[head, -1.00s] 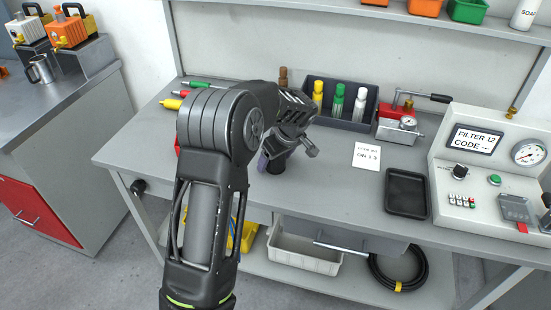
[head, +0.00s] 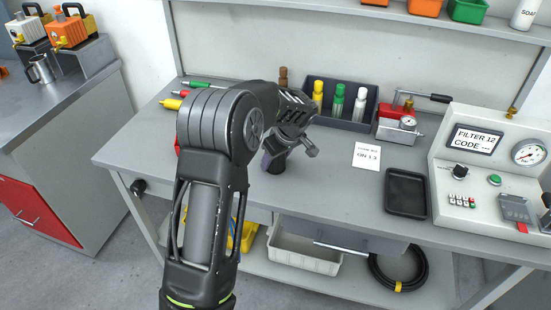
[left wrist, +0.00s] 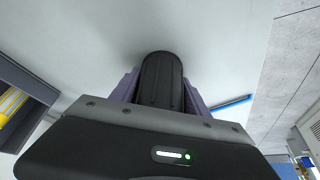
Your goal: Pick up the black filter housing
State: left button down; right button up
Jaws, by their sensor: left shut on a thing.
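The black filter housing (left wrist: 161,78) is a dark, ribbed cylinder. In the left wrist view it lies between the two purple fingers of my left gripper (left wrist: 160,92), which is shut on it. In the head view the housing (head: 275,167) shows as a small dark piece under my left gripper (head: 275,155), above the grey bench top or touching it; I cannot tell which. My left wrist and forearm hide part of it. My right gripper is not in view.
A dark bin with yellow, green and white bottles (head: 339,104) stands behind the gripper. The bench front between gripper and tray is clear.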

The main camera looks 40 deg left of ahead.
pick_arm(q)
jog(key=shift+w, duration=0.1)
dwell(0.3)
notch_tip(320, 180, up, 10)
jog(key=b, duration=0.1)
dwell(0.4)
dwell(0.5)
